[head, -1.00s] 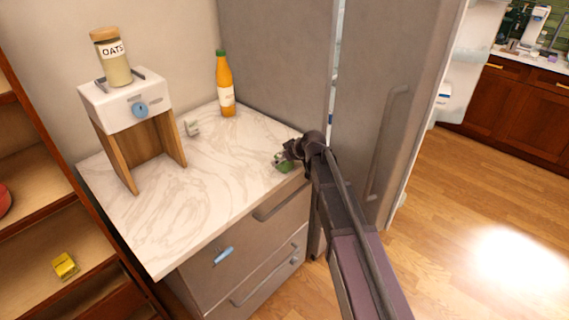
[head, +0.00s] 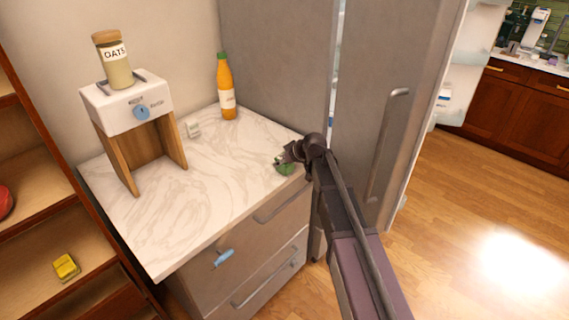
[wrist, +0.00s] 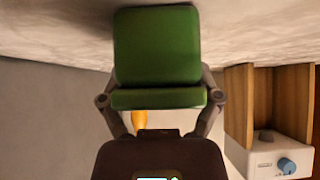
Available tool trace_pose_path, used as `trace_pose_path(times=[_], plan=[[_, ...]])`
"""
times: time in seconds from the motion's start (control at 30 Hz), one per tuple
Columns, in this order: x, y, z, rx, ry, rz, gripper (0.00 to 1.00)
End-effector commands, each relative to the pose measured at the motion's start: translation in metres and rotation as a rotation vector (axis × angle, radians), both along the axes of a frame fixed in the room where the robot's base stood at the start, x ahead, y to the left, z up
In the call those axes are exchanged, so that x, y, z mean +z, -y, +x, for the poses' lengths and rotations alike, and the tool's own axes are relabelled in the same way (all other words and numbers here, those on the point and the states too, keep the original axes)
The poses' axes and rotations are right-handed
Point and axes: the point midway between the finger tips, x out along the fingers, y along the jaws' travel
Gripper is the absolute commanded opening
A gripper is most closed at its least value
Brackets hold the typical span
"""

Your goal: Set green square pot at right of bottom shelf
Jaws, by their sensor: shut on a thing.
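The green square pot (wrist: 156,48) fills the upper middle of the wrist view, between the two fingers of my gripper (wrist: 160,98). My gripper is shut on it. In the head view the pot (head: 286,169) shows as a small green shape at the right edge of the marble counter, partly hidden by my gripper (head: 284,160). I cannot tell whether the pot touches the countertop. A shelf unit (head: 38,218) with wooden boards stands at the left edge of the head view. Its lowest part is cut off by the frame.
A yellow box (head: 66,267) and a partly seen red object (head: 4,202) sit on the shelves. A fridge (head: 275,70) stands behind.

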Motion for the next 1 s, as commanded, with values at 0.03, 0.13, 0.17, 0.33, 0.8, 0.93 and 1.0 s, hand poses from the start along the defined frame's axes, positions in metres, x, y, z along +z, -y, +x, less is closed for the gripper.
trace_pose_path(times=[0.03,0.13,0.17,0.33,0.8,0.93,1.0], plan=[[-0.002,0.0,-0.002,0.004,-0.005,-0.003,0.24],[-0.001,0.0,-0.002,0.004,-0.005,-0.004,0.24],[-0.001,0.0,-0.002,0.004,-0.005,-0.004,0.24],[0.005,0.0,-0.002,0.004,-0.005,-0.004,0.23],[0.038,0.003,-0.013,0.001,-0.003,-0.001,0.22],[0.039,0.012,-0.044,0.001,-0.002,-0.001,0.22],[0.04,0.017,-0.06,0.001,-0.002,-0.001,0.22]])
